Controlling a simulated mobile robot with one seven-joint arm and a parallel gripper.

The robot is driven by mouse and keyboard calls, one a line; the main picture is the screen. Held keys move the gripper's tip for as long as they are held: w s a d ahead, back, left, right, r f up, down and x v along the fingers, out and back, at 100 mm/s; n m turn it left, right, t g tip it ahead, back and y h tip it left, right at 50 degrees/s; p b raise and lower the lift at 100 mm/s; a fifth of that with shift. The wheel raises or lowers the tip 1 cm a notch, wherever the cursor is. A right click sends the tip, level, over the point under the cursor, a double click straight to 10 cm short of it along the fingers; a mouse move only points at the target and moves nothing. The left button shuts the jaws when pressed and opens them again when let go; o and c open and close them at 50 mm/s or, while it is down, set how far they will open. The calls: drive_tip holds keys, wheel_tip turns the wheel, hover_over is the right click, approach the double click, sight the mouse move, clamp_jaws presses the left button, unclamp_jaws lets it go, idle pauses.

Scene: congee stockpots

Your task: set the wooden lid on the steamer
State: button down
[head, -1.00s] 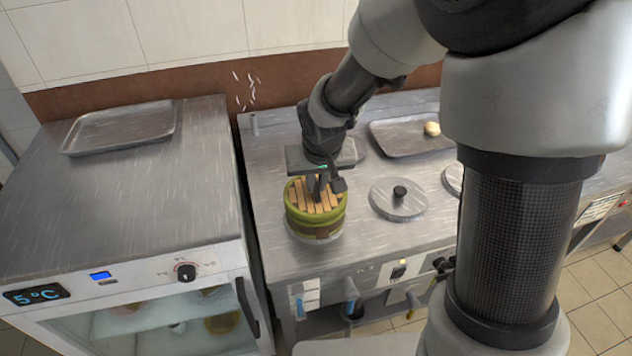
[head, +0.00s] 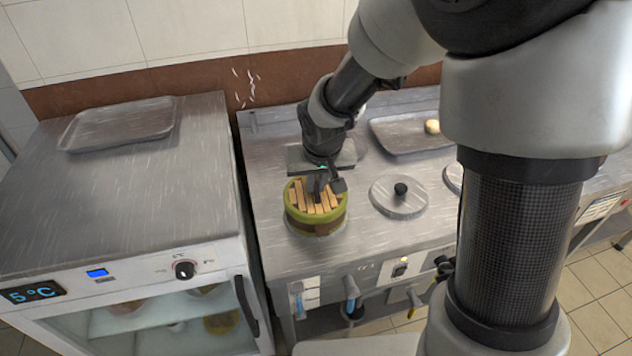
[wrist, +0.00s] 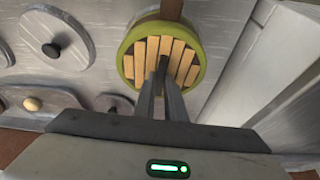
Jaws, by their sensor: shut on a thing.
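The wooden lid (head: 303,196) has pale slats and shows in the head view on the counter's left part. It also shows in the wrist view (wrist: 139,62), framed by a green ring. The steamer (head: 318,227) is a round green and brown tub directly under the lid. The lid looks level and sits at the steamer's top within the green rim; whether it fully rests there is hard to tell. My gripper (head: 317,190) is above the lid's middle, fingers pointing down. It is shut on the lid's central handle, which the fingers mostly hide.
Right of the steamer is a round metal cover with a black knob (head: 400,189). A metal tray (head: 405,140) with a pale round item (head: 432,127) lies behind it. A fridge cabinet (head: 130,200) with an empty-looking tray (head: 118,127) stands left, beyond a narrow gap.

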drive_tip(key=c, duration=2.1)
unclamp_jaws()
drive_tip(key=p+v, duration=0.7)
drive_tip(key=v, duration=0.4)
drive_tip(key=shift+r, duration=0.15)
